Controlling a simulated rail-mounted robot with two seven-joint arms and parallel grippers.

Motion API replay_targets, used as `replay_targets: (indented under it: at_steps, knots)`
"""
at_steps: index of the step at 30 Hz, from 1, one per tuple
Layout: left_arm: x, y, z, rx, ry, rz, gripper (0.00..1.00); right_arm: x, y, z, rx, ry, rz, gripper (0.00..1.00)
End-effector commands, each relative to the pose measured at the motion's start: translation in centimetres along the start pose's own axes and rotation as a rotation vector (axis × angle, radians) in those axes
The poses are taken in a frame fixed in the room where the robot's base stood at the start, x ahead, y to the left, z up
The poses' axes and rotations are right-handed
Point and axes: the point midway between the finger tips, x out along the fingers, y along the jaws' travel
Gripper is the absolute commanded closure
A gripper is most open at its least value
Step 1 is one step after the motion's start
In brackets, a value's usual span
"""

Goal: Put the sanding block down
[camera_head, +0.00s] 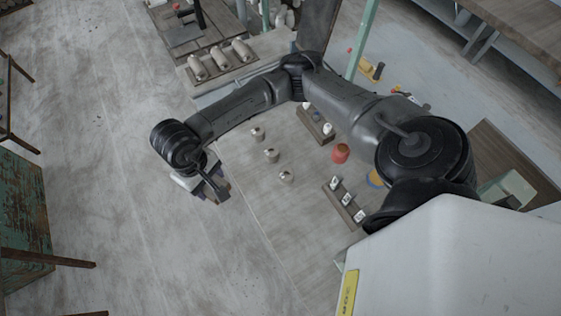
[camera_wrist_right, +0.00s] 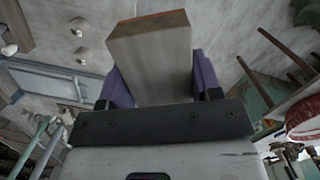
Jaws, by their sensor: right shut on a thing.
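The sanding block (camera_wrist_right: 150,58) shows in the right wrist view as a grey-brown block with an orange far edge. My right gripper (camera_wrist_right: 152,85) is shut on it, with a purple pad on either side. In the head view my right gripper (camera_head: 208,188) hangs over the floor, just left of the table (camera_head: 265,200). The block (camera_head: 222,188) is small and partly hidden there by the wrist. It looks held clear of the table top. My left gripper is not in view.
Three small pale pots (camera_head: 270,155) stand in a row on the table. A red cup (camera_head: 340,152) stands right of them. A narrow rack (camera_head: 335,198) of small items is near the table's front, another (camera_head: 318,128) farther back. Bare table lies around the pots.

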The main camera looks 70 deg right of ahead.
Motion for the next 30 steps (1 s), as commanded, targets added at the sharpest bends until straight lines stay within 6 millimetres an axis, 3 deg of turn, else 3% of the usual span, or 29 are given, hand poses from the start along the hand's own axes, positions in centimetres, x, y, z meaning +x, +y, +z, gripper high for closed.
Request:
replay_targets:
  at_steps: [1, 3, 9, 12, 18, 23, 26, 30]
  knots:
    - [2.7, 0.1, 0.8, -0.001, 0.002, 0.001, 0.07, 4.4, 0.9, 0.8, 0.038, -0.009, -0.003, 0.61]
    - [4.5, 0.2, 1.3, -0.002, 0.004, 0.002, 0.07, 7.8, 1.9, 1.8, 0.094, -0.008, -0.01, 0.61]
    - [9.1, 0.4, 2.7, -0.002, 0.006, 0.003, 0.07, 15.9, 5.0, 4.8, 0.248, -0.007, -0.027, 0.61]
    - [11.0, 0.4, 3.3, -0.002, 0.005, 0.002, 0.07, 18.9, 6.4, 6.1, 0.312, -0.005, -0.035, 0.61]
    - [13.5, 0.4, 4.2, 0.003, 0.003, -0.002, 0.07, 22.6, 8.3, 8.0, 0.4, -0.004, -0.047, 0.61]
    - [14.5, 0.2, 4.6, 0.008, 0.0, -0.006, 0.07, 24.0, 9.2, 8.8, 0.437, -0.002, -0.053, 0.61]
    - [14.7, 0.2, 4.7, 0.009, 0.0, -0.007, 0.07, 24.5, 9.6, 8.8, 0.449, -0.003, -0.054, 0.61]
    - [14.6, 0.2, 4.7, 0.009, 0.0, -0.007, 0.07, 25.5, 11.1, 7.4, 0.458, -0.002, -0.052, 0.61]
